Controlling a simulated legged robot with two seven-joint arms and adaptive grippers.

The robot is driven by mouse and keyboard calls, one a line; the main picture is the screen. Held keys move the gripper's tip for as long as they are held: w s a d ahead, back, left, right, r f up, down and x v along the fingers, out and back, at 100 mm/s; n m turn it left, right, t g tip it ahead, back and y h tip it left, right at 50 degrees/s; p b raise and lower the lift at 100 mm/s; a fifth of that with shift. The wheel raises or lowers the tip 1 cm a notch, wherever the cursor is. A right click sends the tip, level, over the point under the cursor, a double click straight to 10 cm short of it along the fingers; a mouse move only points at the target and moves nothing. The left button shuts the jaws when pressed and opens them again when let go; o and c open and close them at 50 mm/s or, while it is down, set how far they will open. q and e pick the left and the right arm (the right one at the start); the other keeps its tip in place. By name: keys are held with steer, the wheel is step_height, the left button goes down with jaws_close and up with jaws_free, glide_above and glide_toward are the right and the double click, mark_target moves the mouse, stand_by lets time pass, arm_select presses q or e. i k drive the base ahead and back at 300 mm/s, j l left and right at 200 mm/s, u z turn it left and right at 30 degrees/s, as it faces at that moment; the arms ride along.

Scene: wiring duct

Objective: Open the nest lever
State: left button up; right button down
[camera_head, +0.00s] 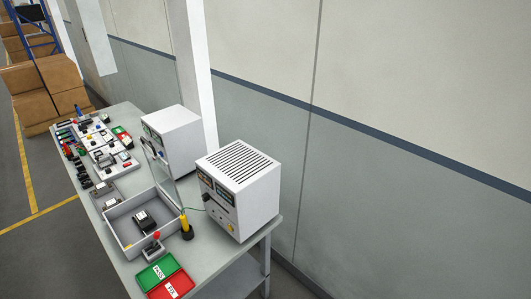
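A small lever with a red knob (156,235) stands on a grey block (153,250) at the near edge of a grey open-topped box (118,226) on the bench. I take it to be the nest lever; its exact position is too small to tell. A black part with a pale label (144,219) sits inside the box. A clear panel (161,172) stands upright along the box's far side. Neither of my grippers is in view.
The bench (208,257) holds two white instrument boxes (243,183) (178,137), a yellow-handled probe (184,221) with a green wire, a green tray marked PASS (159,267) and a red tray (173,288). Several small parts crowd the far end. A wall stands behind.

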mark_target(157, 235)
steer(key=j+u, duration=0.1)
steer(key=u, duration=0.3)
steer(key=j+u, duration=0.1)
steer(key=u, duration=0.65)
steer(key=i+j, duration=0.15)
steer(key=j, duration=0.15)
steer(key=i+j+z, duration=0.15)
steer(key=j, duration=0.2)
